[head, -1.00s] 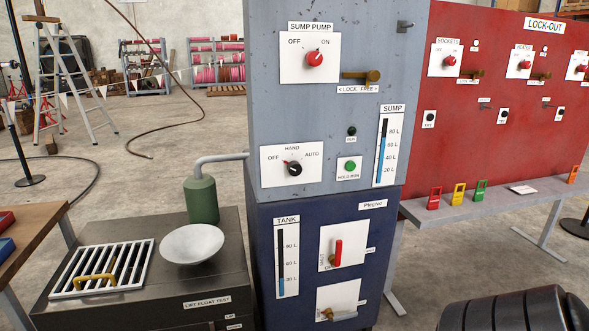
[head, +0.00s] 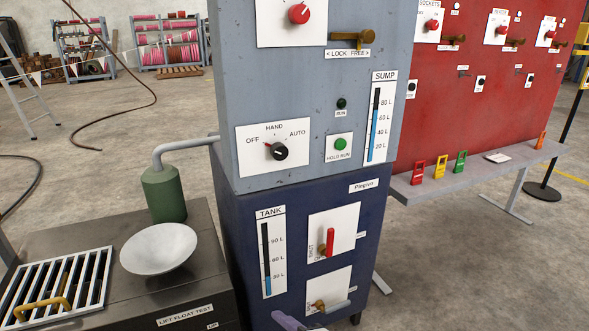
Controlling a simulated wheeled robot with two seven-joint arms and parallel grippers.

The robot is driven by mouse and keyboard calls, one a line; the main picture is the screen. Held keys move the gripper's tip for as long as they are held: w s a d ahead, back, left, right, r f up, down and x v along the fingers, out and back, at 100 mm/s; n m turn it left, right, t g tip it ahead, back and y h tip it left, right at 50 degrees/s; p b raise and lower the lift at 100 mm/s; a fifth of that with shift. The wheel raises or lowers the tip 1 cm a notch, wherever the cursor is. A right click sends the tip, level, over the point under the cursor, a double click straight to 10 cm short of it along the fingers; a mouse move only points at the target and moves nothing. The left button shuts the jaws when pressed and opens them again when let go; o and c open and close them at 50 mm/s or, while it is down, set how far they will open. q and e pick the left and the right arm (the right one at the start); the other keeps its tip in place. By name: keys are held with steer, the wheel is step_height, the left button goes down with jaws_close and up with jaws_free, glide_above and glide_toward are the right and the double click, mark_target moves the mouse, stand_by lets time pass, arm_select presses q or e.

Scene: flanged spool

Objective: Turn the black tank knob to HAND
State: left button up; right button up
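The black tank knob (head: 280,152) sits on a white plate (head: 249,160) on the grey upper cabinet. The plate is marked OFF at left, HAND at top and AUTO at right. The knob's red pointer mark (head: 268,145) faces up-left, towards OFF. A green HOLD RUN button (head: 340,144) and a dark RUN lamp (head: 341,103) are right of the knob. The TANK gauge (head: 266,258) on the blue lower cabinet shows a low blue column. Neither of my grippers is in view, and nothing touches the knob.
A green tank with a grey pipe (head: 164,192) and a white bowl (head: 159,248) stand left of the cabinet. A red-handled valve (head: 330,241) is below. A purple piece (head: 288,320) I cannot identify shows at the bottom edge. Space before the knob looks clear.

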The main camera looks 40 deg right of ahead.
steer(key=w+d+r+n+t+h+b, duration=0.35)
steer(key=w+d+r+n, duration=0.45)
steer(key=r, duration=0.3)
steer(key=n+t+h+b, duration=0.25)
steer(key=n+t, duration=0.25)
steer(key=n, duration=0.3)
glide_toward(281, 154)
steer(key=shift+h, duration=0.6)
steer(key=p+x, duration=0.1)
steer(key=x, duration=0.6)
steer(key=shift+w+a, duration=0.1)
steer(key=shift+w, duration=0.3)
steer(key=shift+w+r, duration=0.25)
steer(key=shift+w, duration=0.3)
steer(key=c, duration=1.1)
